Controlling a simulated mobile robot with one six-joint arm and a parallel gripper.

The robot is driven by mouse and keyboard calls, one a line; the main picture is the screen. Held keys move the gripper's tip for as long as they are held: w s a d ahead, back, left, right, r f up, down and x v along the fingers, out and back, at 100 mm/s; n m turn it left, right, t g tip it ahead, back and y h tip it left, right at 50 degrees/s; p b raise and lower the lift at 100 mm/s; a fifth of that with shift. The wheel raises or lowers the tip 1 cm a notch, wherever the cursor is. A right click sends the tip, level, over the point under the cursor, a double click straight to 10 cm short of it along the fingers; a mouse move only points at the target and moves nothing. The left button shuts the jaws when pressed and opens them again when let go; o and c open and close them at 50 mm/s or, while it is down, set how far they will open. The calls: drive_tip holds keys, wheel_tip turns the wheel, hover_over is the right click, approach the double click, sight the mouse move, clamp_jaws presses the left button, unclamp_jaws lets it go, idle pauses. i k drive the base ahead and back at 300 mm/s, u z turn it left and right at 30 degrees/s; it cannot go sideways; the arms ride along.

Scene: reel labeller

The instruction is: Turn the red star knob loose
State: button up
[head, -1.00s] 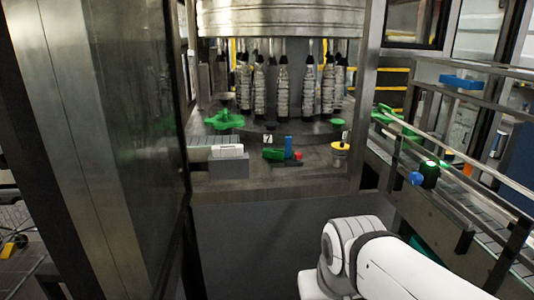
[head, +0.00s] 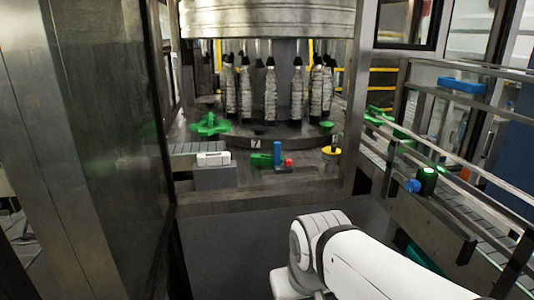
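A small red part (head: 288,162), which looks like the red knob, sits low on the machine's deck at the middle of the head view. It is right beside an upright blue block (head: 277,153) and a green part (head: 261,160). It is too small for me to tell its star shape or how tight it sits. My white arm comes in from the lower right, in front of the machine and below the deck. My gripper is not in view, and nothing of mine touches the red part.
A green star-shaped part (head: 210,124) and a yellow-rimmed knob (head: 331,151) stand on the deck. Bottles hang in the carousel (head: 270,94) behind. A dark door panel (head: 105,130) stands at left. A railed conveyor (head: 430,205) runs along the right.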

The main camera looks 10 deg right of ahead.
sight(288, 162)
drive_tip(key=i, duration=1.4)
drive_tip(key=z, duration=0.7)
